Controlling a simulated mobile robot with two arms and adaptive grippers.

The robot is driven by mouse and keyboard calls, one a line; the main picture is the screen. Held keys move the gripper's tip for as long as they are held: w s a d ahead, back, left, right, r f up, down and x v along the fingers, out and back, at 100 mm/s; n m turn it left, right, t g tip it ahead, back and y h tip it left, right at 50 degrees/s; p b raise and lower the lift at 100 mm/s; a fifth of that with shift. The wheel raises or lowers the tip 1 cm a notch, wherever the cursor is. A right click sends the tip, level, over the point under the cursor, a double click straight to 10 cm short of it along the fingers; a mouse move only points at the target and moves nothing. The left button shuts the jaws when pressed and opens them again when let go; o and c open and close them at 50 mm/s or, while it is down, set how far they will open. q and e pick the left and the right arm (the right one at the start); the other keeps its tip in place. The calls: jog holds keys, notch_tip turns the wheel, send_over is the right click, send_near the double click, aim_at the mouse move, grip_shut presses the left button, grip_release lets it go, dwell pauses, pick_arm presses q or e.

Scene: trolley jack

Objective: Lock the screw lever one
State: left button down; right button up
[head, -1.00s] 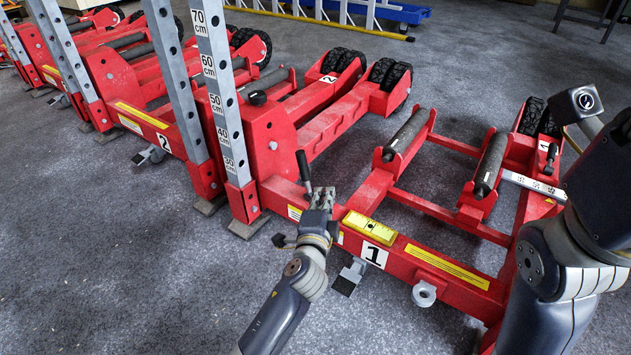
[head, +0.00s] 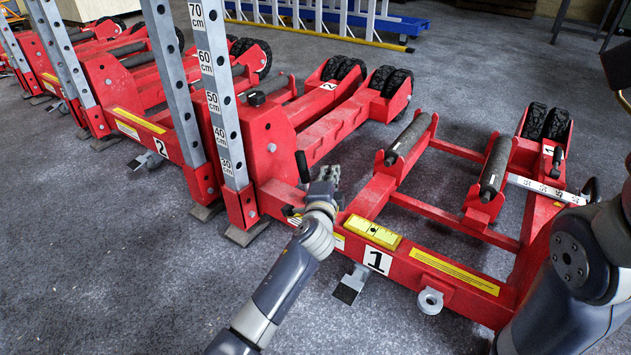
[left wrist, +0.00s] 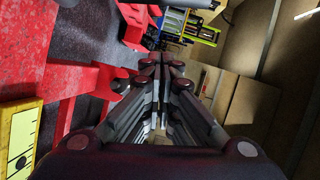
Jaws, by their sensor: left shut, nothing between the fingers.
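On the red trolley jack marked 1 (head: 455,275), a black-handled lever (head: 301,166) stands nearly upright at the foot of the scaled post. I take it for screw lever one, though its lower end is hidden. My left gripper (head: 329,177) is shut and empty, just right of this lever, above the red front beam. I cannot tell whether they touch. The left wrist view shows its closed fingers (left wrist: 157,68), with no lever clear between them. My right arm is at the lower right; its gripper cannot be made out.
A yellow level block (head: 372,231) lies on the front beam right of my left gripper. The grey scaled post (head: 218,95) rises to the left. Jack 2 (head: 160,130) stands farther left. Bare grey floor (head: 120,270) lies in front.

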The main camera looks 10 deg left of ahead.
aim_at(305, 175)
pick_arm(q)
jog(key=a, duration=0.1)
jog(key=a+b, duration=0.1)
jog(key=w+a+f, duration=0.1)
jog(key=a, duration=0.1)
jog(key=shift+w+b, duration=0.1)
jog(key=shift+b, duration=0.25)
jog(key=shift+r, duration=0.1)
